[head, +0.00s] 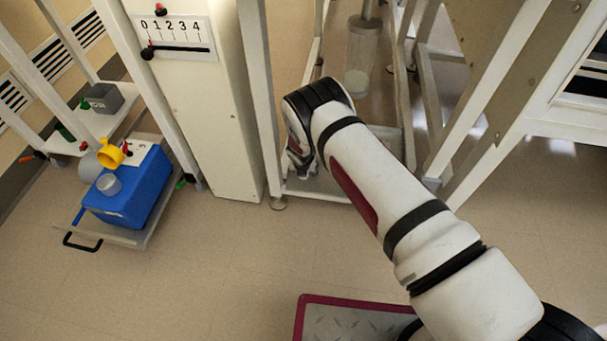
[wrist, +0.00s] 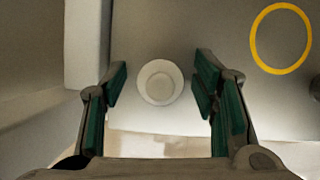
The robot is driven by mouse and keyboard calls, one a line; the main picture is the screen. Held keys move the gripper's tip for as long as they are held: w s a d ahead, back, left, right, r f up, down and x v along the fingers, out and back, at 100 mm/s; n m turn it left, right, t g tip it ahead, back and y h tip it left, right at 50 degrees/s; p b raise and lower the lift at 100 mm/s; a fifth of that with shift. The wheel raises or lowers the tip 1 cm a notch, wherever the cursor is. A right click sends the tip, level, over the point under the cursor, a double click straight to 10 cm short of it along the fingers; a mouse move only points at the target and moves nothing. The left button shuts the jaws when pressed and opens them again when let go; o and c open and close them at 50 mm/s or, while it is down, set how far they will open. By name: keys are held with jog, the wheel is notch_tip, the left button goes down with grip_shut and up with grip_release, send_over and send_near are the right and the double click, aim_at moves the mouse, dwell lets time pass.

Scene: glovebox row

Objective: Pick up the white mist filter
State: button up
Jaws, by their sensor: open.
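The white mist filter (wrist: 160,82) shows in the wrist view as a small round white cup-like piece on a pale grey surface. It lies between the two green-padded fingers of my gripper (wrist: 161,84), with a gap on each side. My gripper is open, and I cannot tell how far above the filter it is. In the head view my gripper (head: 300,160) is low inside a white frame, mostly behind my own arm. The filter does not show clearly there.
A yellow ring (wrist: 254,38) marks the surface at right. White frame posts (head: 258,90) stand close around my arm. A clear cylinder (head: 360,55) is behind it. A cart with a blue box (head: 128,195) stands left. Open floor (head: 230,260) lies in front.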

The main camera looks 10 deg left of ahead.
jog(key=c, duration=1)
jog(key=shift+r, duration=0.1)
jog(key=shift+c, duration=0.2)
